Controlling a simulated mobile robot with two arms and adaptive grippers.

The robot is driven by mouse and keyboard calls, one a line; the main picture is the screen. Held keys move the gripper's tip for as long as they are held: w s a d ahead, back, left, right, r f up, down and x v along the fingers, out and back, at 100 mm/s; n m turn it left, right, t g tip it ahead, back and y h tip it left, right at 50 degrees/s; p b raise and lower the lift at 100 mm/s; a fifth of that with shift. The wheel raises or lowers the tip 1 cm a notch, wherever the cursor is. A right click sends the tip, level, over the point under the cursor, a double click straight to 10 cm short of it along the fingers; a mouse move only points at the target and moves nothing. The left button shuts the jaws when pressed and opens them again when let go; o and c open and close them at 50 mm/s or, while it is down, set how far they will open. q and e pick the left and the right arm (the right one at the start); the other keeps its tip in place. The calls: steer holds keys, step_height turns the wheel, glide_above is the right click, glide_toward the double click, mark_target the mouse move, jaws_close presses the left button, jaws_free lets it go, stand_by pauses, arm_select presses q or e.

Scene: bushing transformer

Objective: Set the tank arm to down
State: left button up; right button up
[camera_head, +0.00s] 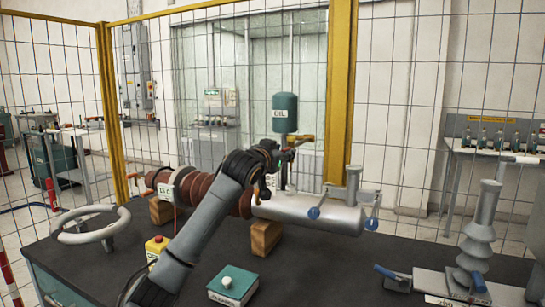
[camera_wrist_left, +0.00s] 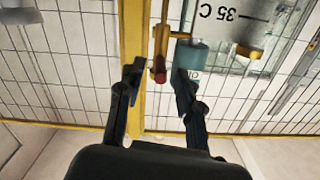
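A small yellow arm (camera_head: 303,139), which looks like the tank arm, sticks out beside the pipe just under the reservoir, roughly level. In the left wrist view a brass arm with a dark red end (camera_wrist_left: 160,72) shows between the fingers, with the reservoir (camera_wrist_left: 196,56) to its right. My left gripper (camera_wrist_left: 158,98) is open, with its fingers apart on either side of that end; contact cannot be told. My right gripper is not in view.
A yellow-framed mesh fence (camera_head: 340,90) rises behind.

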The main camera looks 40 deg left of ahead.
arm_select(q)
steer(key=v, duration=0.9)
steer(key=shift+s, duration=0.35)
